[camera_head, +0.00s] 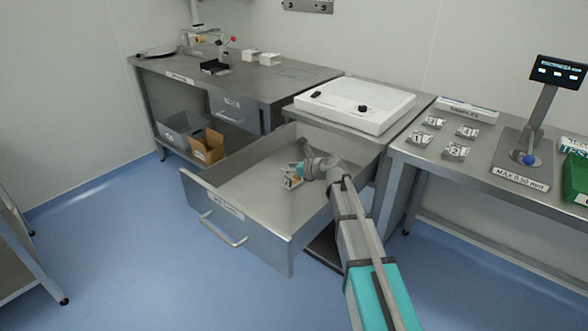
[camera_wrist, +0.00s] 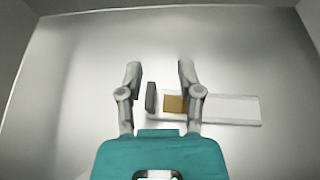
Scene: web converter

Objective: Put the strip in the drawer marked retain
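The large grey drawer (camera_head: 262,206) is pulled open at the middle bench. Its front carries a small label (camera_head: 229,211) that I cannot read. The strip (camera_wrist: 235,109) is a pale piece with an orange-brown patch and a dark block at its left end. It lies flat on the drawer floor. In the head view, the strip (camera_head: 290,183) shows as a small pale piece beside my gripper. My gripper (camera_head: 301,172) is inside the drawer. In the wrist view, my gripper (camera_wrist: 160,72) has its fingers apart with nothing gripped; the right finger hides part of the strip.
Drawer walls surround my gripper. A white light panel (camera_head: 350,104) sits above the drawer. Several numbered samples (camera_head: 457,151) and a gauge stand (camera_head: 528,150) are on the right bench. Another drawer (camera_head: 232,108) is in the left bench. Bins (camera_head: 206,147) stand on its lower shelf.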

